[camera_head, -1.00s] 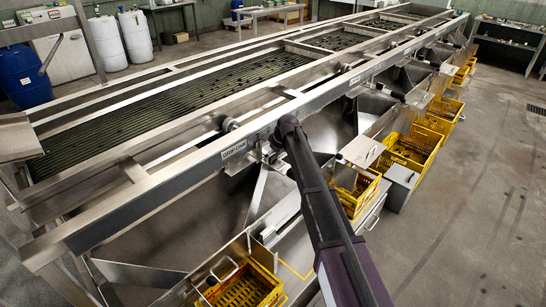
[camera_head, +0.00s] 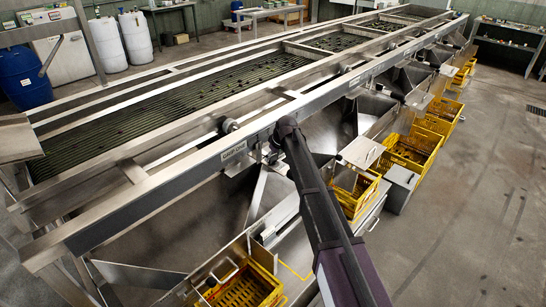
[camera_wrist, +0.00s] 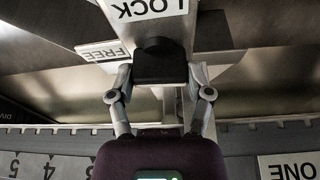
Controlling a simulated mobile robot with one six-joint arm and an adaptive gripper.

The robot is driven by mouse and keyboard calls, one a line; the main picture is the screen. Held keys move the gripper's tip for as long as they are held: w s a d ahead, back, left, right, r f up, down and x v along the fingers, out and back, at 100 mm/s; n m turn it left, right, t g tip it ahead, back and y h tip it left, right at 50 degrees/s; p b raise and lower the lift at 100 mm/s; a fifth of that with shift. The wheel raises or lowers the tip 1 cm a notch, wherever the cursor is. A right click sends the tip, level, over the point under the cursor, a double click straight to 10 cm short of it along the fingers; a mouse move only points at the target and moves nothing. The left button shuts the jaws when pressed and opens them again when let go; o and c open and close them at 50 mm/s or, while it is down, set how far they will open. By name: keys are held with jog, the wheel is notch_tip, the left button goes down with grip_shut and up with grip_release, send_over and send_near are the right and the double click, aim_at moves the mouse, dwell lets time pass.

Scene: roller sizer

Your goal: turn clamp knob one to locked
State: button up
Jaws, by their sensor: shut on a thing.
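In the wrist view a dark, blocky knob (camera_wrist: 160,63) sits between the two fingers of my gripper (camera_wrist: 161,75), which are shut on its sides. An upside-down LOCK label (camera_wrist: 150,8) is just above the knob, and a tilted, upside-down FREE label (camera_wrist: 104,51) is to its left. I cannot make out which label the knob points to. An upside-down ONE label (camera_wrist: 290,167) is at the lower right. In the head view my arm reaches to the sizer's near side rail (camera_head: 190,172); the knob and fingertips cannot be made out there.
The long metal sizer with its roller bed (camera_head: 165,110) fills the left and middle. Sloping chutes lead down to yellow crates (camera_head: 243,286) along its near side. A number strip (camera_wrist: 48,166) shows low in the wrist view. The floor at the right (camera_head: 480,215) is clear.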

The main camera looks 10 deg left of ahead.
jog(key=m, duration=0.2)
jog(key=m+t+h, duration=0.1)
jog(key=m, duration=0.1)
jog(key=shift+s+m+h, duration=0.1)
jog(key=shift+m+h, duration=0.2)
jog(key=m, duration=0.2)
jog(key=m+h, duration=0.1)
jog(key=m, duration=0.1)
jog(key=shift+t+h, duration=0.3)
jog(key=m, duration=0.2)
jog(key=m+h, duration=0.1)
jog(key=m, duration=0.1)
jog(key=shift+m+h, duration=0.3)
jog(key=shift+m, duration=0.1)
jog(key=shift+m+h, duration=0.6)
jog(key=shift+m, duration=1.2)
jog(key=o, duration=1.1)
jog(key=shift+o, duration=0.2)
jog(key=shift+n, duration=0.4)
